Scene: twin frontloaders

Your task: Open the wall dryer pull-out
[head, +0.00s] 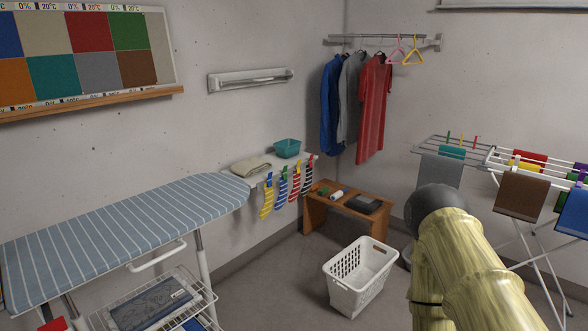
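A white, long, narrow unit that looks like the wall dryer (251,79) is fixed to the left wall, between the colour chart and the corner. Its front bar lies close against the wall, and no arms or lines are seen extended into the room. My arm shows at the lower right as yellowish links with a dark rounded joint, well to the right of and below the unit. My gripper is not in view, so its opening and anything in it cannot be seen.
A striped ironing board (120,232) stands below the unit at left. A wooden bench (316,214), white laundry basket (345,292) and drying racks (483,157) surround some open floor.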

